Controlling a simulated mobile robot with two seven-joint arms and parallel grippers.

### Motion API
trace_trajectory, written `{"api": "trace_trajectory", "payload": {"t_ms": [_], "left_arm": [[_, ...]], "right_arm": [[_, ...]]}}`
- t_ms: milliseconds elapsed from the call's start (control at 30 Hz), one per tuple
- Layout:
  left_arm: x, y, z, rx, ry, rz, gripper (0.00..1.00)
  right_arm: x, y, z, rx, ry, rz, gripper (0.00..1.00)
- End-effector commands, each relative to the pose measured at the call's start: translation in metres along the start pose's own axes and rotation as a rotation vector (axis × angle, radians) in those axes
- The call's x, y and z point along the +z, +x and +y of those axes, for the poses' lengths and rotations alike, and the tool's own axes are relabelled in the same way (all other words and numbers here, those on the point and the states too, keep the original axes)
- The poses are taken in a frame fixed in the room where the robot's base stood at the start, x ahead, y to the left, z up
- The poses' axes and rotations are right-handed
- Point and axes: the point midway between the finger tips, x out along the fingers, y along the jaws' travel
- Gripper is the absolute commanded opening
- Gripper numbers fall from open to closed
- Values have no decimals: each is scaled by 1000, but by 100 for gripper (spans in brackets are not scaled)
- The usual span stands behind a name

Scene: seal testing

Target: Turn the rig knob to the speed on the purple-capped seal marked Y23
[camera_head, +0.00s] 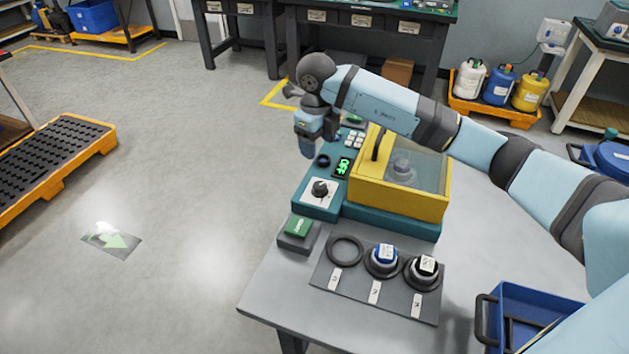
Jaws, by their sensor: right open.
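The test rig has a teal base (392,222) and a yellow housing (383,197) with a clear lid. A pale, grey-looking seal (402,168) sits under the lid; I cannot make out its cap colour or marking. The black rig knob (320,187) sits on a white dial plate at the rig's front left. A small display (343,167) with green characters is behind it. My right gripper (307,147) is open, above and behind the knob at the rig's left side, apart from the knob. No purple cap is clearly visible. My left gripper is out of view.
A blue bin (530,298) is at right. My right arm spans above the rig.

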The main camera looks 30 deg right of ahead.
Motion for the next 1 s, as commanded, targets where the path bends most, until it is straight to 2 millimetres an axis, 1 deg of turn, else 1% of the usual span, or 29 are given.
{"api": "trace_trajectory", "payload": {"t_ms": [167,300,500,600,700,800,1000], "left_arm": [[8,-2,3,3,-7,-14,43],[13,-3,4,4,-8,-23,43],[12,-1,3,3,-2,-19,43],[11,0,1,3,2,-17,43],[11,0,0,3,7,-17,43],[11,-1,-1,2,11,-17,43],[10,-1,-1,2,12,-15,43]], "right_arm": [[-1,23,1,1,0,5,65],[-1,52,2,3,-1,5,65],[-1,95,1,3,-1,4,65],[-1,112,2,3,-1,3,65],[0,124,2,3,-2,2,65],[0,132,2,3,-2,1,65],[0,136,1,2,-2,1,65]]}}
